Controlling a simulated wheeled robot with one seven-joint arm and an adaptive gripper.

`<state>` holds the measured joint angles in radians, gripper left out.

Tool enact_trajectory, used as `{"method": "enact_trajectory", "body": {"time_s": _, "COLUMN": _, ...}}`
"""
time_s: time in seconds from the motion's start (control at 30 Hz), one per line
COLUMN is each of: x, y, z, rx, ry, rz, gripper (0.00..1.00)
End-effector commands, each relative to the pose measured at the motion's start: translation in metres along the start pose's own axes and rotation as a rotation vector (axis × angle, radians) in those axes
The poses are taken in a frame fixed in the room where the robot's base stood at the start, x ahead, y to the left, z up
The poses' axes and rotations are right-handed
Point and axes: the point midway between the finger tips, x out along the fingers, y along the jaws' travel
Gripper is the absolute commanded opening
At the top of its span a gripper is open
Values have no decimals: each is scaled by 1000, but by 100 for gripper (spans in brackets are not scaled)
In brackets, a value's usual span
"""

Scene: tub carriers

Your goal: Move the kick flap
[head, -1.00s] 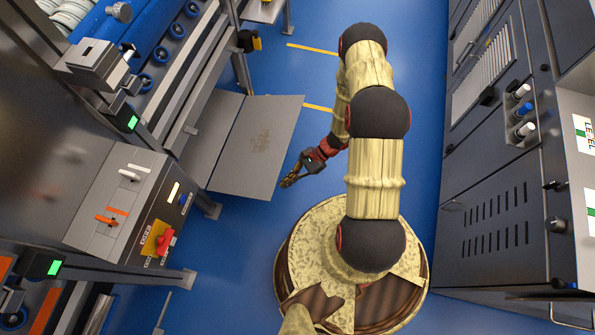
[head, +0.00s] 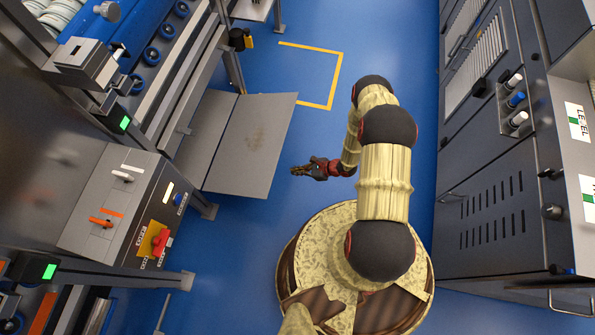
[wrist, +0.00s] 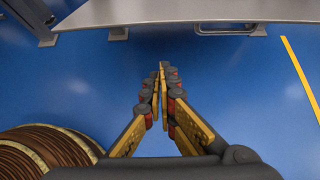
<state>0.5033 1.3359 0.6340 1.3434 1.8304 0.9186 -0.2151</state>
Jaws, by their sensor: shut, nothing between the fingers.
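The kick flap appears to be the grey metal panel (head: 255,148) low on the left machine in the head view, with a scuffed patch near its middle. It sticks out over the floor beside a second grey panel (head: 208,135). In the wrist view a grey plate edge (wrist: 200,14), likely the same flap, crosses the top, with brackets beneath it. My gripper (head: 297,170) is right of the flap in the head view, apart from it. In the wrist view my gripper (wrist: 162,72) has its yellow fingers together at the tips with nothing between them.
A control box (head: 120,205) with a red knob stands left of the flap. A grey cabinet (head: 490,220) lines the right side. Blue floor (head: 300,75) with a yellow marking (head: 325,105) lies open between them. My round base is at the bottom.

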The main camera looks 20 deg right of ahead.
Motion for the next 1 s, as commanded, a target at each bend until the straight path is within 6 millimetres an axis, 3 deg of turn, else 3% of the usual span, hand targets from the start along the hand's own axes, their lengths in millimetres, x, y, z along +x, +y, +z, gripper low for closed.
{"method": "enact_trajectory", "body": {"time_s": 0.1, "x": 27, "y": 2, "z": -2, "rx": -3, "ry": 0, "rz": 4, "gripper": 0}}
{"method": "enact_trajectory", "body": {"time_s": 0.37, "x": 71, "y": 2, "z": -2, "rx": -2, "ry": 1, "rz": 3, "gripper": 0}}
{"method": "enact_trajectory", "body": {"time_s": 0.7, "x": 57, "y": 0, "z": 33, "rx": -2, "ry": 0, "rz": 1, "gripper": 0}}
{"method": "enact_trajectory", "body": {"time_s": 1.0, "x": 55, "y": 1, "z": 38, "rx": 0, "ry": 0, "rz": 1, "gripper": 0}}
